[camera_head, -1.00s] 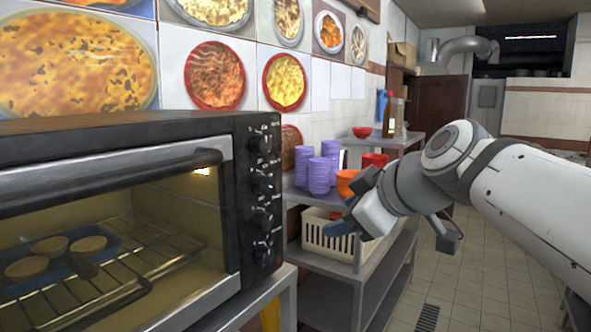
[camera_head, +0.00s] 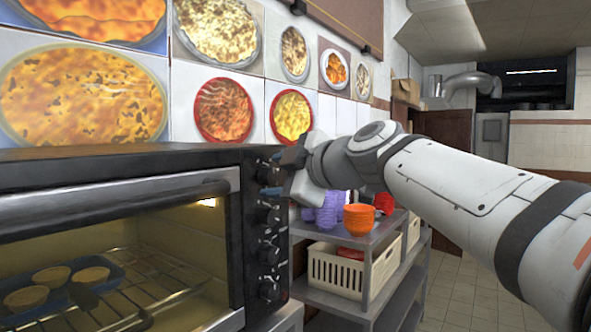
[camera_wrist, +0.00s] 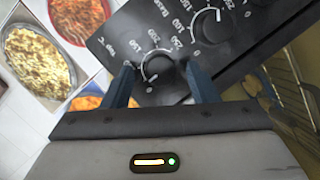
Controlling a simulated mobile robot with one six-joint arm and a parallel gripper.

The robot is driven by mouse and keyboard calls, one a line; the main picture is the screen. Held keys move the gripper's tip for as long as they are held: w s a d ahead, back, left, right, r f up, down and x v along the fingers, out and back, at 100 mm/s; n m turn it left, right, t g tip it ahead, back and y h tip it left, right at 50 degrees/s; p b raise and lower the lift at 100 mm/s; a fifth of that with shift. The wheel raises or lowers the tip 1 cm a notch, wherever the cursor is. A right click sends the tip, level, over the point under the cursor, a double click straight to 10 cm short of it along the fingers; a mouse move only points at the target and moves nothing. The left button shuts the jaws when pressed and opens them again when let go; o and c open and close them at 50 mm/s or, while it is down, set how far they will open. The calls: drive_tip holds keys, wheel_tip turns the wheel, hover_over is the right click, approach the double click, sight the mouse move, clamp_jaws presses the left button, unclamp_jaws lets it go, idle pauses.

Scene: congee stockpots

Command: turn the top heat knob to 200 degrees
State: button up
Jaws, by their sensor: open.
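The top heat knob (camera_wrist: 157,67) is a round dark dial with a light rim on the oven's black control panel. In the wrist view it lies between my fingertips, with printed temperature numbers around it. A pale pointer mark shows near its lower side, close to the 0; its exact reading is hard to tell. In the head view my gripper (camera_head: 279,172) is at the top of the panel and covers much of this knob. My gripper (camera_wrist: 159,72) is open, one blue-grey finger on each side of the knob. I cannot tell whether either finger touches it.
Other knobs run down the panel, one of them (camera_wrist: 210,25) close beside in the wrist view. The oven (camera_head: 120,160) has a glass door with a tray inside. A metal shelf (camera_head: 345,242) with bowls and a white basket (camera_head: 335,270) stands to the right.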

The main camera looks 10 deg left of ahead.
drive_tip(key=shift+w+a, duration=0.15)
drive_tip(key=shift+a, duration=0.1)
drive_tip(key=c, duration=1)
drive_tip(key=shift+o, duration=0.2)
